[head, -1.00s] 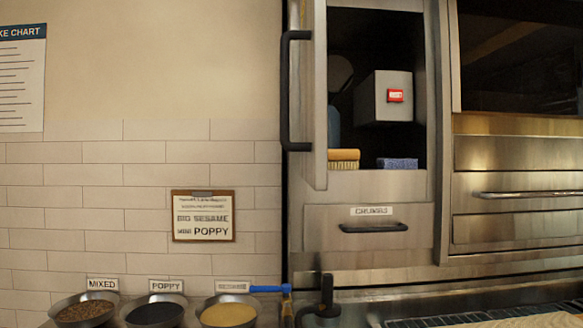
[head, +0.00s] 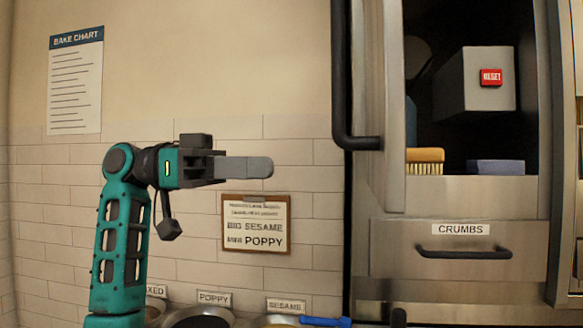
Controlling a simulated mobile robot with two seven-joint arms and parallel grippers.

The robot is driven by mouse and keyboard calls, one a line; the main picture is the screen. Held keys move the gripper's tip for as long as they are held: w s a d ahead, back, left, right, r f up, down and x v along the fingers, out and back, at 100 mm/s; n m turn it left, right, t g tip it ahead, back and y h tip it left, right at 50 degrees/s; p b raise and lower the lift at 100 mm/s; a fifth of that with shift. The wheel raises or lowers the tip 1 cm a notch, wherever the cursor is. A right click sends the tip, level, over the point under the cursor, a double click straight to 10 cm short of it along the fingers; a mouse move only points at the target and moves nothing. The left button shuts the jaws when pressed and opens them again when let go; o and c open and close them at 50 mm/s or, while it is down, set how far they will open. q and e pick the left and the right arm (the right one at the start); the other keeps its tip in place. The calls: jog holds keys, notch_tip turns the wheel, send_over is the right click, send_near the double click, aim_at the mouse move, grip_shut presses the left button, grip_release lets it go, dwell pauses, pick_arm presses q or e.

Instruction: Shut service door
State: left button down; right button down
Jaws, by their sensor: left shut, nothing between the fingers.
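The service door (head: 394,120) stands open at the left side of the cabinet, seen nearly edge-on, with a long black bar handle (head: 341,85) on its left side. The compartment behind it is exposed. It holds a grey box with a red reset button (head: 491,77), a yellow brush (head: 425,160) and a blue sponge (head: 495,167). My left gripper (head: 268,167) is raised in front of the tiled wall, left of the door handle and apart from it. Its fingers are shut, empty and point right. My right gripper is not in view.
A crumbs drawer (head: 464,253) with a black handle sits below the compartment. Seed bowls (head: 198,318) and a blue-handled tool (head: 325,322) lie along the bottom edge. A clipboard (head: 256,223) and a bake chart (head: 75,85) hang on the wall.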

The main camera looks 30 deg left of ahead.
aim_at(376, 169)
pick_arm(q)
jog(key=p+x, duration=0.1)
jog(key=x, duration=1)
jog(key=shift+s+d+r, duration=0.1)
jog(key=shift+d, duration=0.1)
jog(key=shift+w+d+p, duration=0.2)
jog(key=shift+d+p, duration=0.1)
jog(key=shift+d, duration=0.25)
jog(key=shift+d, duration=0.1)
